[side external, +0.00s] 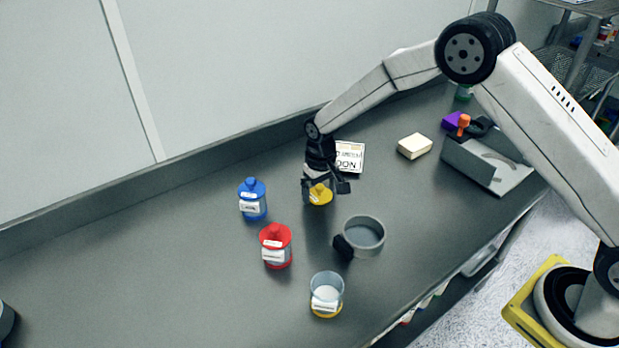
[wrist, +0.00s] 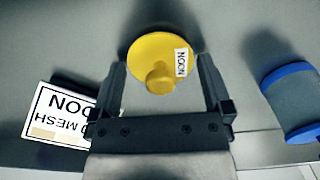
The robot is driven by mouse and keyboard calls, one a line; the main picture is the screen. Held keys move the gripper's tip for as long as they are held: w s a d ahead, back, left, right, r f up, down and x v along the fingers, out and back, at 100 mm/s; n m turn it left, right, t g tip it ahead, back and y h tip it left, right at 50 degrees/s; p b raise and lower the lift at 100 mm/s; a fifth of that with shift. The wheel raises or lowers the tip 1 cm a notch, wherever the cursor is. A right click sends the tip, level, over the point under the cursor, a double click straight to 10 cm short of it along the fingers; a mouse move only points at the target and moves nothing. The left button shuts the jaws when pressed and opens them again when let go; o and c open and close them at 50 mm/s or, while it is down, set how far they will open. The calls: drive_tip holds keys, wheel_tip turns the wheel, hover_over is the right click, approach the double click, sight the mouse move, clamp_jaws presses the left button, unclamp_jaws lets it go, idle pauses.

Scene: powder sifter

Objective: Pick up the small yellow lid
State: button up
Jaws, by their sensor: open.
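The small yellow lid (side external: 320,196) lies on the grey table, and it also shows in the wrist view (wrist: 148,48) as a round disc with a knob on top and a white label reading NOON. My gripper (side external: 327,189) is directly over the lid, pointing down. In the wrist view my gripper (wrist: 160,72) is open, with one finger on each side of the lid's knob. The knob lies between the fingers, with gaps on both sides. I cannot tell how far the fingertips are above the table.
A blue-lidded jar (side external: 252,199) and a red-lidded jar (side external: 275,246) stand left. A clear yellow-based jar (side external: 326,294) and a round sieve (side external: 363,237) stand in front. A white sign (side external: 349,157) lies behind, a pale block (side external: 414,146) to the right.

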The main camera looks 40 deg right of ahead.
idle(0.5)
drive_tip(key=c, duration=1)
drive_tip(key=shift+o, duration=0.2)
drive_tip(key=shift+r, duration=0.1)
drive_tip(key=shift+r, duration=0.85)
drive_tip(key=s+d+r, duration=0.2)
drive_tip(key=s+r, duration=0.9)
drive_tip(key=s, duration=0.2)
drive_tip(key=shift+s, duration=0.4)
